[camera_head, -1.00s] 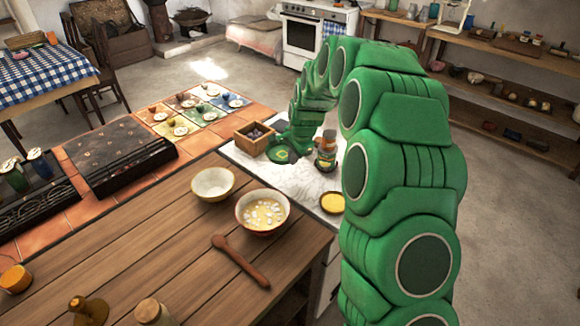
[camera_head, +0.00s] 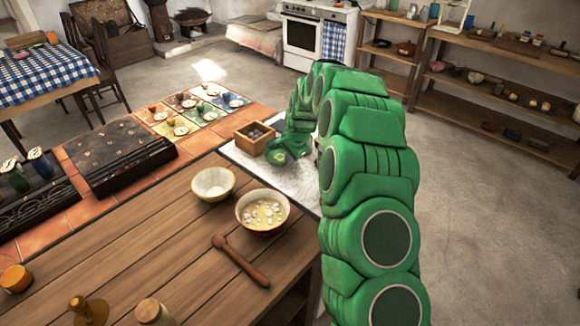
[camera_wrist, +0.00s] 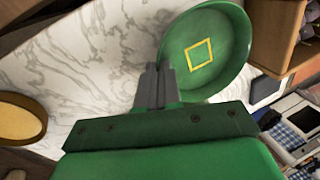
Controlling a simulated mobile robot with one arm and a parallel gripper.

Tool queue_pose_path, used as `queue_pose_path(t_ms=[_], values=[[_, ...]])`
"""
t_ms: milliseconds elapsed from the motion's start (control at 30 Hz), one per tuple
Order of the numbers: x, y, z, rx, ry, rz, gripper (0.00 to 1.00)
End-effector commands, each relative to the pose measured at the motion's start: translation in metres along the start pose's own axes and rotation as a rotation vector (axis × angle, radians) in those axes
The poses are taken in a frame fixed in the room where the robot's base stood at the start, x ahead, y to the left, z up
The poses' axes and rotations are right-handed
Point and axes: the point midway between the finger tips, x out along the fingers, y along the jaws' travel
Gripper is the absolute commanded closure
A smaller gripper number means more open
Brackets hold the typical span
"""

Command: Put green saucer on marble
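The green saucer (camera_wrist: 208,50) has a yellow square outline at its centre and shows over the marble in the wrist view. It is small in the head view (camera_head: 277,157), beside the wooden box. My gripper (camera_wrist: 155,78) has its grey fingers close together at the saucer's rim and looks shut on it. My gripper is also at the saucer in the head view (camera_head: 290,150). The white marble slab (camera_wrist: 85,62) has grey veins; in the head view (camera_head: 298,183) my arm hides part of it. I cannot tell whether the saucer touches the marble.
A wooden box (camera_head: 254,138) with dark contents stands close beside the saucer. A yellow round dish (camera_wrist: 18,120) with a dark rim lies at the left in the wrist view.

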Motion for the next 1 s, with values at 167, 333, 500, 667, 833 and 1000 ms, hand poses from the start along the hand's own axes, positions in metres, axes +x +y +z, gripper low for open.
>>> queue_pose_path(t_ms=[167,333,500,667,833,1000], values=[[0.023,0.006,0.0,0.001,-0.002,0.003,1.0],[0.032,0.009,-0.001,0.001,-0.002,0.002,1.0],[0.031,0.009,-0.001,0.001,-0.001,0.001,1.0],[0.034,0.009,-0.001,0.0,-0.001,0.001,0.91],[0.033,0.009,-0.001,0.0,-0.001,0.001,0.71],[0.033,0.009,-0.001,0.0,-0.001,0.002,0.71]])
